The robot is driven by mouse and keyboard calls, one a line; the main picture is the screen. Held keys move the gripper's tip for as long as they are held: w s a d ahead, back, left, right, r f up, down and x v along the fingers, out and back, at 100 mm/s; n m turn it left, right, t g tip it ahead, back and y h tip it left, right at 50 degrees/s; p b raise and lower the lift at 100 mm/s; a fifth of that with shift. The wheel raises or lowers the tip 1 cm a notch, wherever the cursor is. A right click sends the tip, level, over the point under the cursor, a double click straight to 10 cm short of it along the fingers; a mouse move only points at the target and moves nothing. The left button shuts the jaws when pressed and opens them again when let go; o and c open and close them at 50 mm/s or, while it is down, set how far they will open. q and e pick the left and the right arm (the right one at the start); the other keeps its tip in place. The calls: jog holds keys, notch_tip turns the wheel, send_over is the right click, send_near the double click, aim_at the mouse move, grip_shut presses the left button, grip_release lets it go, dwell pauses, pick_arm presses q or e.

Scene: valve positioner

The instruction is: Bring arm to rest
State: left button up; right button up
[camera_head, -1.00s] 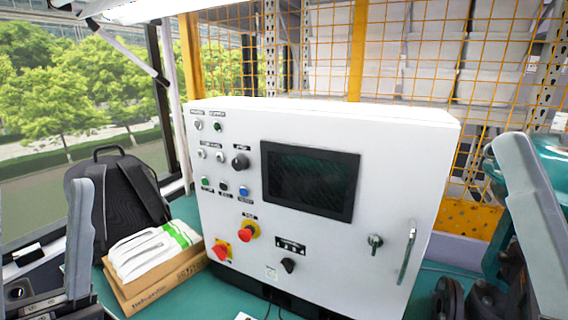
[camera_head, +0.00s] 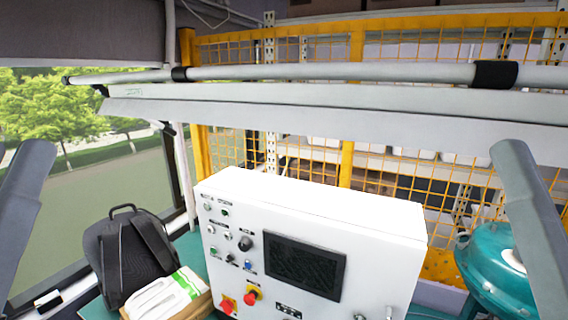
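A grey part of my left arm (camera_head: 25,205) rises at the left edge of the head view, and a grey part of my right arm (camera_head: 532,225) stands at the right edge. Both are apart from the white control cabinet (camera_head: 370,225) between them. I see no fingertips of either gripper and no object held. The cabinet front carries a dark screen (camera_head: 290,265), several small buttons, a black knob (camera_head: 245,243) and two red knobs, one of them on a yellow plate (camera_head: 251,294). The cabinet's lower part is cut off by the frame.
A black backpack (camera_head: 130,255) and a white-green package (camera_head: 165,295) on a cardboard box lie left of the cabinet. A teal round device (camera_head: 492,265) stands at right, partly behind my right arm.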

pick_arm(q)
notch_tip(320, 180, up, 18)
jog(key=p, duration=1.4)
pick_arm(e)
notch_tip(320, 180, up, 18)
